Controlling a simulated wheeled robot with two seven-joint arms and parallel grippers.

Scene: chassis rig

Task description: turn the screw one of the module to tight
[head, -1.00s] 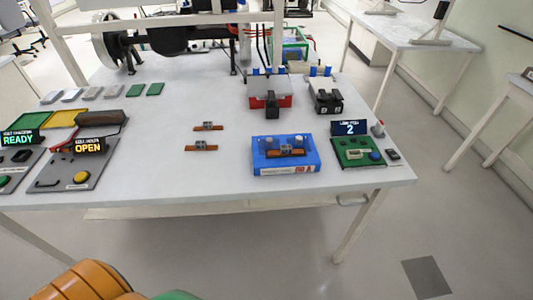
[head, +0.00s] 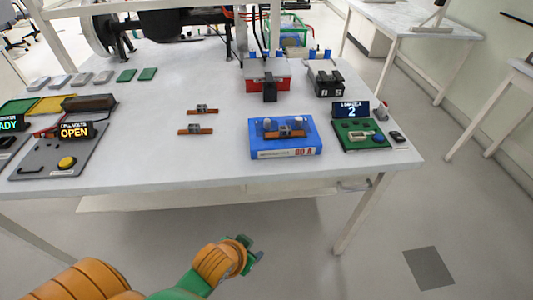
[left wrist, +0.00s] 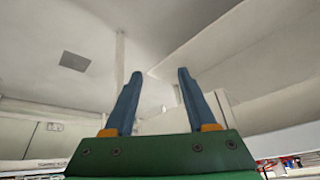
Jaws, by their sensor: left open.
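The blue module (head: 284,148) stands near the front edge of the table, with "00 A" on its front. An orange bar with a grey block (head: 285,132) lies across its top, with pale round knobs near the block (head: 267,122). I cannot tell which part is screw one or how tight it is. My left gripper (head: 252,250) is below and in front of the table edge, well apart from the module. In the left wrist view its two blue fingers (left wrist: 157,85) are spread with nothing between them. My right gripper is not in view.
Two loose orange bars (head: 201,109) (head: 197,129) lie left of the module. A green board with a display reading 2 (head: 358,135) is on its right. A red unit (head: 268,83) and a dark-topped unit (head: 326,82) stand behind. A grey panel reading OPEN (head: 58,155) is at left.

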